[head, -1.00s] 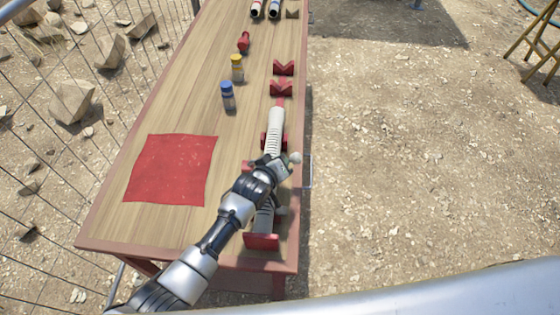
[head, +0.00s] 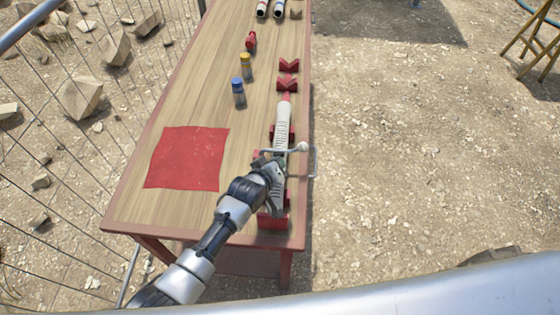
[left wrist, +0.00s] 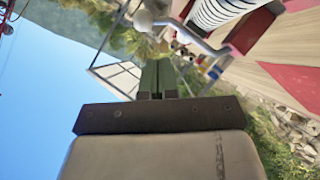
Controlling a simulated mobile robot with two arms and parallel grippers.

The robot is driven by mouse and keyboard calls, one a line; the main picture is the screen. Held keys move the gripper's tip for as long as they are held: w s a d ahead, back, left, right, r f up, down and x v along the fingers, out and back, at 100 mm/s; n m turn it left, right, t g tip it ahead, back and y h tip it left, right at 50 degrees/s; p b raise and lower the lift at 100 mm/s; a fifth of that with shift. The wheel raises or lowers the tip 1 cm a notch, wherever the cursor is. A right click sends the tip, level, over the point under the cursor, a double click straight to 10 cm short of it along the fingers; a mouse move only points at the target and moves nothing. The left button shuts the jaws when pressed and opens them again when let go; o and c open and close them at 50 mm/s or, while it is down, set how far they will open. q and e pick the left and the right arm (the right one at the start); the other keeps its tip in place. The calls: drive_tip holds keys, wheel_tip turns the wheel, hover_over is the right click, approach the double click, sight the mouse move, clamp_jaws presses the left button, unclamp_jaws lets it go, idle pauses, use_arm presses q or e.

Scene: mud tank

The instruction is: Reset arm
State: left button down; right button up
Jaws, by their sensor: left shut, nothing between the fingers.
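My left arm comes in from the bottom left of the head view, and its gripper (head: 276,168) is above the near right part of the wooden table (head: 190,95). It overlaps a white ribbed cylinder (head: 283,122) lying lengthwise in red cradles along the right edge. A metal handle with a round pale knob (head: 302,147) shows beside the gripper. In the left wrist view the gripper (left wrist: 158,68) is shut and empty; the knob (left wrist: 143,20) and the ribbed cylinder (left wrist: 218,10) are at the top. My right gripper is not in view.
A red cloth (head: 186,158) lies on the table's near left. A blue-capped bottle (head: 238,95), a yellow-capped bottle (head: 246,67) and a red object (head: 251,42) stand farther back. A wire fence is at left; open gravel (head: 420,170) is at right.

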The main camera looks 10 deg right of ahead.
use_arm(q)
drive_tip(key=shift+s+a+r, duration=0.2)
drive_tip(key=shift+s+r, duration=0.1)
drive_tip(key=shift+f, duration=0.1)
drive_tip(key=shift+w+d+f, duration=0.15)
drive_tip(key=shift+w, duration=0.2)
drive_tip(key=shift+s, duration=0.25)
drive_tip(key=s+a+r+m+g+y, duration=0.2)
drive_tip(key=s+a+r+g+y, duration=0.15)
drive_tip(key=s+a, duration=1.05)
drive_tip(key=s+a+r+m+g+y, duration=0.2)
drive_tip(key=s+a+r+g+y, duration=0.15)
drive_tip(key=s+a, duration=0.95)
drive_tip(key=s+d+f+g+b, duration=0.1)
drive_tip(key=s+f+b, duration=0.15)
drive_tip(key=f, duration=1.45)
drive_tip(key=s+d+f+g+b, duration=0.1)
drive_tip(key=s+f+b, duration=0.15)
drive_tip(key=f, duration=1.45)
drive_tip(key=s+a+f+b, duration=0.3)
drive_tip(key=s+f+b, duration=0.1)
drive_tip(key=s+f, duration=1)
wheel_tip(320, 180, down, 4)
drive_tip(key=shift+s+a+r+m+g+y, duration=0.15)
drive_tip(key=shift+s+m+g+y, duration=0.15)
drive_tip(key=shift+s+g, duration=0.1)
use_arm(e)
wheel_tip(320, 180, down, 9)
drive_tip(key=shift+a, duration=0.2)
